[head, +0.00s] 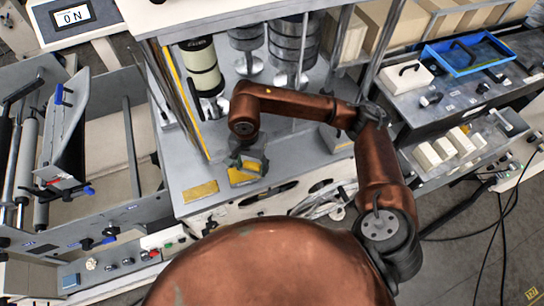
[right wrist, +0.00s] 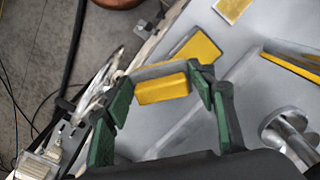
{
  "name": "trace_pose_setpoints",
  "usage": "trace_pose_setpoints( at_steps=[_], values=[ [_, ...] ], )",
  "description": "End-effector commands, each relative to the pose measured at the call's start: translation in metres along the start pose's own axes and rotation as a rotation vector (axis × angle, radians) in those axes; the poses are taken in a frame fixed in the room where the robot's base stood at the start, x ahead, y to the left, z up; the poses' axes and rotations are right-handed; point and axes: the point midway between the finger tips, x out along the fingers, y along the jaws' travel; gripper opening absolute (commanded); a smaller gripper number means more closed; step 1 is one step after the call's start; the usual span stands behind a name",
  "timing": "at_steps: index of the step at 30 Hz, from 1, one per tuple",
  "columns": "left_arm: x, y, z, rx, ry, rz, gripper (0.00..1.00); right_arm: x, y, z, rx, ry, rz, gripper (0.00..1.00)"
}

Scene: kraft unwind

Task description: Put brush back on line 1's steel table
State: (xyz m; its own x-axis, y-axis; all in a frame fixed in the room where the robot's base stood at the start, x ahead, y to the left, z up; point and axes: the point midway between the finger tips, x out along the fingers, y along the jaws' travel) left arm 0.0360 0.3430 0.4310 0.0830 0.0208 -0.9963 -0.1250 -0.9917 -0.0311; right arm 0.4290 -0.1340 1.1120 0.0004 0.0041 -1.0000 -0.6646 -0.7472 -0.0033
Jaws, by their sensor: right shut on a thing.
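My right gripper (head: 248,162) reaches down over the front of a grey steel table (head: 187,172). In the right wrist view its green-padded fingers (right wrist: 161,78) close on the two ends of a small yellow and grey block (right wrist: 163,89), which looks like the brush. In the head view the gripper mostly hides this block. It is low over the table beside a yellow patch (head: 243,176), which also shows in the wrist view (right wrist: 200,48). I cannot tell whether it touches the table. My left gripper is out of view.
Another yellow patch (head: 200,191) lies to the left. A cream and black cylinder (head: 201,66) and stacked metal discs (head: 291,42) stand behind. A right-hand bench holds a blue tray (head: 468,55) and a white block with a black handle (head: 406,76). A roller machine (head: 66,125) is at left.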

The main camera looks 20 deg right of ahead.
Motion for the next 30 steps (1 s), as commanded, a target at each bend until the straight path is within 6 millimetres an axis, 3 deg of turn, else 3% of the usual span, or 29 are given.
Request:
trace_pose_setpoints(
  at_steps=[4,8,19,24,30],
  values=[
    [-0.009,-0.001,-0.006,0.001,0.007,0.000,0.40,-0.010,-0.007,0.007,0.090,-0.001,0.001,0.29],
    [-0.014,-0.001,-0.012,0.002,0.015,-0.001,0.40,-0.007,-0.005,-0.001,0.122,-0.001,0.004,0.29],
    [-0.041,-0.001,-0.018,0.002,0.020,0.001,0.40,0.028,0.019,-0.080,0.124,-0.003,0.006,0.29],
    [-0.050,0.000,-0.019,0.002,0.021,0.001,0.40,0.060,0.025,-0.103,0.121,-0.004,0.004,0.29],
    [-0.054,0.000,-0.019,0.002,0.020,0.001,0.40,0.078,0.028,-0.117,0.117,-0.002,0.002,0.29]
  ],
)
